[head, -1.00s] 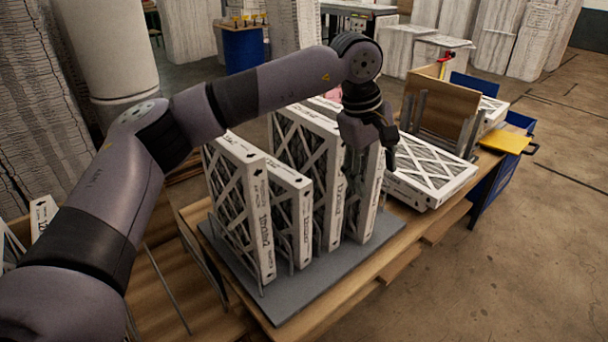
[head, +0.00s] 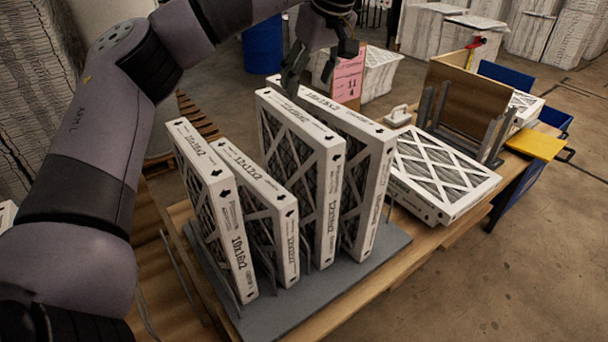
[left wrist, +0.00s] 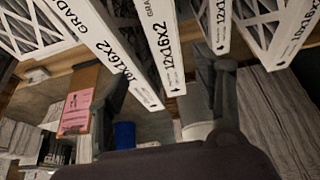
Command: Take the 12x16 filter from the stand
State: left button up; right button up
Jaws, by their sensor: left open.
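Several white-framed filters stand upright in a row on a grey stand (head: 350,264). The 12x16 filter (head: 331,205) is third from the left, between the short 12x12 filter (head: 287,240) and a 10x16 filter (head: 371,190). In the left wrist view the 12x16 filter (left wrist: 163,45) shows its printed edge. My left gripper (head: 320,62) is open and empty at the far end of the two taller filters. In the wrist view its fingers (left wrist: 163,92) spread either side of the ends of the 12x16 and 10x16 filters. Contact cannot be told. My right gripper is out of view.
Another 10x16 filter (head: 235,240) stands leftmost on the stand. A filter lies flat (head: 440,172) on the table to the right, before a wooden board (head: 455,95) in a rack. A pink sign (head: 348,78) stands behind. Open floor lies at right.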

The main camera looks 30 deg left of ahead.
aim_at(297, 114)
pick_arm(q)
jog(key=x, duration=0.2)
jog(key=s+x, duration=0.1)
jog(key=x, duration=0.1)
jog(key=p+x, duration=0.1)
jog(key=x, duration=0.1)
jog(key=shift+s+a+f, duration=0.1)
jog(key=shift+a+f, duration=0.2)
jog(key=shift+a, duration=0.05)
jog(key=x, duration=0.3)
jog(key=shift+w+d, duration=0.1)
jog(key=shift+w, duration=0.1)
jog(key=shift+w+f+p, duration=0.15)
jog(key=shift+f+p, duration=0.15)
jog(key=shift+f, duration=0.15)
jog(key=shift+a+f, duration=0.25)
jog(key=shift+f, duration=0.1)
jog(key=p+x, duration=0.1)
jog(key=x, duration=0.3)
jog(key=shift+a+f, duration=0.2)
jog(key=shift+f, duration=0.05)
jog(key=shift+w+f, duration=0.1)
jog(key=shift+f, duration=0.05)
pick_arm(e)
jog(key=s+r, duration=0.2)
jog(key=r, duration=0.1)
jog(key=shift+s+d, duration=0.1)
pick_arm(q)
jog(key=shift+f, duration=0.2)
